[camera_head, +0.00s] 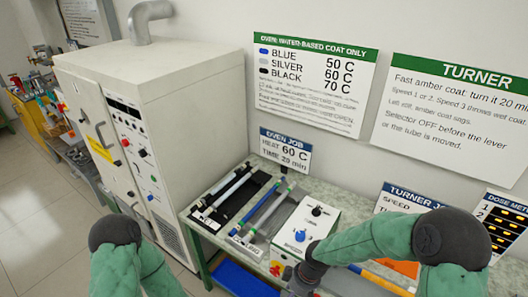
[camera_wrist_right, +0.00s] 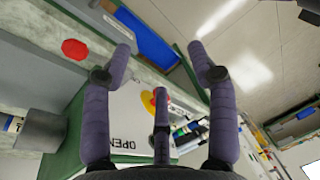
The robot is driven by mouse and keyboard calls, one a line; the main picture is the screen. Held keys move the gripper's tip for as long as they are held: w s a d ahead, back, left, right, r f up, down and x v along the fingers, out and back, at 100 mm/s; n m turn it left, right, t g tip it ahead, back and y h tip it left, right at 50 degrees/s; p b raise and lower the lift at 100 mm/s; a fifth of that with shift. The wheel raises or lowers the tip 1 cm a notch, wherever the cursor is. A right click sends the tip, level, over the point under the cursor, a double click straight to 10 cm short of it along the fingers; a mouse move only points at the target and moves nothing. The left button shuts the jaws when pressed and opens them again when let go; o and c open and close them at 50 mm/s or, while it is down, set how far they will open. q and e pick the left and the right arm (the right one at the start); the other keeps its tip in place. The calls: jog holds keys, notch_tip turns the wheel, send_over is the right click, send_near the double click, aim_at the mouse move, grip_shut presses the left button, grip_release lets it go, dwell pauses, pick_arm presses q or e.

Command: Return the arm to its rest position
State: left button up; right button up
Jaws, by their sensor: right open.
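My right arm (camera_head: 375,240) comes in from the right in the head view. It reaches down to the front edge of the bench, where its dark wrist is partly cut off by the bottom edge. In the right wrist view my right gripper (camera_wrist_right: 160,62) has its purple-grey fingers spread apart, with nothing held between them. A box with a white face marked OPEN (camera_wrist_right: 125,120) and a red knob on a yellow patch lies behind the fingers. Only the upper part of my left arm (camera_head: 125,255) shows at the lower left; its gripper is out of view.
A white oven cabinet (camera_head: 155,130) stands left of the bench (camera_head: 262,170). Trays with rods (camera_head: 265,207) and a white control box with a blue knob (camera_head: 305,225) sit on the bench. A blue bin (camera_head: 240,278) is below it. Open floor (camera_head: 45,235) lies at left.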

jog(key=s+f+m+b, duration=0.2)
jog(key=s+f+m, duration=0.1)
jog(key=f, duration=0.4)
jog(key=s+f+m+y+b, duration=0.1)
jog(key=s+f+m, duration=0.3)
jog(key=f, duration=0.4)
jog(key=s+f+m+b, duration=0.3)
jog(key=s+f+m, duration=0.1)
jog(key=f, duration=0.3)
jog(key=shift+s+d+f+t, duration=0.25)
jog(key=shift+s+d+t, duration=0.1)
jog(key=shift+s, duration=0.4)
